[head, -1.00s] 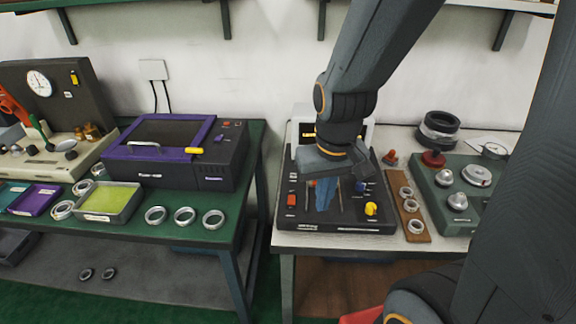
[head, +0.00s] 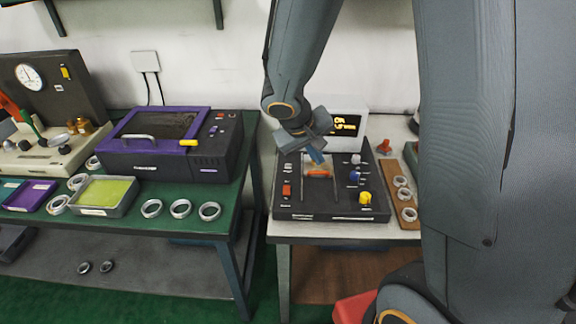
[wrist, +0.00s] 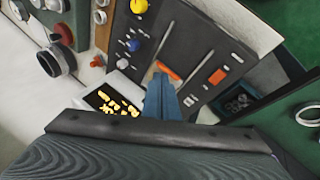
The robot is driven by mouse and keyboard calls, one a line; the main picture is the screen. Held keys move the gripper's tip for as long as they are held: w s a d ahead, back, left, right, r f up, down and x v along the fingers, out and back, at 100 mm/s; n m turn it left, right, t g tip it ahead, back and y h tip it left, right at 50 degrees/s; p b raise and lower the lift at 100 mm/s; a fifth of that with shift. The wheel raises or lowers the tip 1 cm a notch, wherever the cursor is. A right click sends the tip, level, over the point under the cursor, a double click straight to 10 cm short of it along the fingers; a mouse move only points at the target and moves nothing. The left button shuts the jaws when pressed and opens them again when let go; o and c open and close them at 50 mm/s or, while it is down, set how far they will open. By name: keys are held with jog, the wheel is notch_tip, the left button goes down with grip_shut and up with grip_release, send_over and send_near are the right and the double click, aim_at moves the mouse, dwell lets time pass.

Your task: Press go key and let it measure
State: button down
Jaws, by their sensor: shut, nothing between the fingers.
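A dark measuring device (head: 330,208) stands on the white-topped bench. Its panel carries a red-orange key (head: 286,190), a blue knob (head: 354,178), a yellow knob (head: 365,198) and an orange piece (head: 319,173) between two rods. The labels are too small to read, so I cannot tell which is the go key. A screen (head: 349,124) behind the panel shows yellow text on black. My gripper (head: 317,158) is shut and empty over the back of the panel, close to the orange piece. In the wrist view, my blue fingertips (wrist: 162,84) appear beside the orange piece (wrist: 168,70); contact is unclear.
A wooden strip with several rings (head: 404,205) lies right of the device. On the green bench to the left stand a purple-and-black box (head: 175,165), a tray with a yellow-green inside (head: 104,196) and loose rings (head: 181,208). A gap separates the benches.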

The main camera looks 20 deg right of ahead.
jog(key=w+a+n+t, duration=0.1)
jog(key=w+a+t, duration=0.3)
jog(key=w, duration=0.8)
jog(key=shift+a, duration=0.45)
jog(key=b, duration=0.2)
send_over(288, 166)
jog(key=f, duration=0.6)
jog(key=shift+s+a+f, duration=0.35)
jog(key=shift+s, duration=0.05)
jog(key=f+b, duration=0.2)
jog(key=shift+b, duration=0.3)
jog(key=shift+s, duration=0.1)
jog(key=shift+f+b, duration=0.7)
jog(key=shift+b, duration=1.1)
dwell(1.0)
dwell(0.3)
jog(key=shift+r, duration=0.75)
